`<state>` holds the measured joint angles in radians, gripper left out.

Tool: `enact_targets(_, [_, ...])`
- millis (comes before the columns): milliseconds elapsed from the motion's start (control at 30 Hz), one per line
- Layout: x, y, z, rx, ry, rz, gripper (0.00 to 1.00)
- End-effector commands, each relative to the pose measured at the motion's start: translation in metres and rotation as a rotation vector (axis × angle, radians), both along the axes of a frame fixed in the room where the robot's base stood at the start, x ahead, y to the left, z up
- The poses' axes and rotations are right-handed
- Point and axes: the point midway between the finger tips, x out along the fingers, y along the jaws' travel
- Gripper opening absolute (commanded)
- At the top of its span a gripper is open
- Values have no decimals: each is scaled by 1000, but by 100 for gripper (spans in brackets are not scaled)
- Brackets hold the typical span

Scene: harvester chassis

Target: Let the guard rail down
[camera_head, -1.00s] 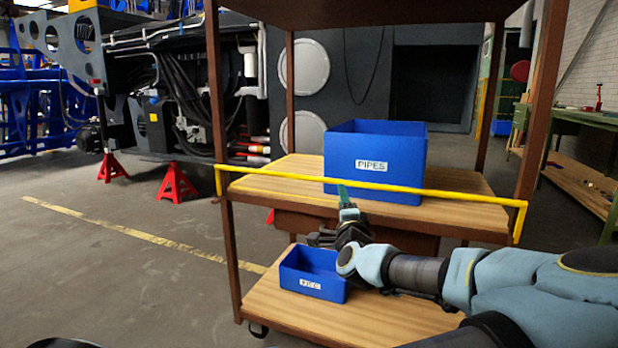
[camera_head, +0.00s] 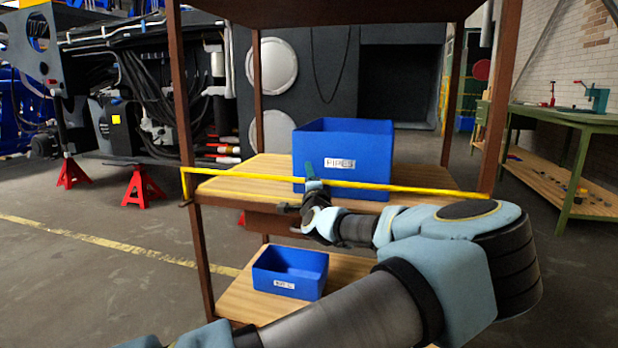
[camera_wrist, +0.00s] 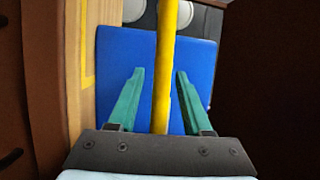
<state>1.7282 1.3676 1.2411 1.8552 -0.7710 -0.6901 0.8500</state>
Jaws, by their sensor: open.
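The yellow guard rail (camera_head: 400,187) runs level across the front of the trolley's middle shelf (camera_head: 235,177), in front of a blue bin labelled PIPES (camera_head: 365,145). Its left end bends down beside the left post. My gripper (camera_head: 311,172) is at the rail, a little left of its middle. In the wrist view the rail (camera_wrist: 166,60) passes between the two green fingers of my gripper (camera_wrist: 158,75). The fingers are open, with a gap on each side of the rail.
A smaller blue bin (camera_head: 290,272) stands on the lower shelf (camera_head: 235,297), under my arm. Brown posts (camera_head: 180,90) frame the trolley. A green workbench (camera_head: 560,119) is at the right. Red stands (camera_head: 143,188) are at the left, with open floor before them.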

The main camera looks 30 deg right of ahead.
Motion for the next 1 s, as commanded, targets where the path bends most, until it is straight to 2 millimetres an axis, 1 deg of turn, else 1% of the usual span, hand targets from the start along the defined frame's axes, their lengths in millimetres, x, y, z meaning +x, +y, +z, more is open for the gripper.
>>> enact_targets(167, [0,0,0,0,0,0,50])
enact_targets(267, [0,0,0,0,0,1,40])
enact_targets(600, [0,0,0,0,0,1,1])
enact_targets(633, [0,0,0,0,0,1,0])
enact_targets(1000, [0,0,0,0,1,1,0])
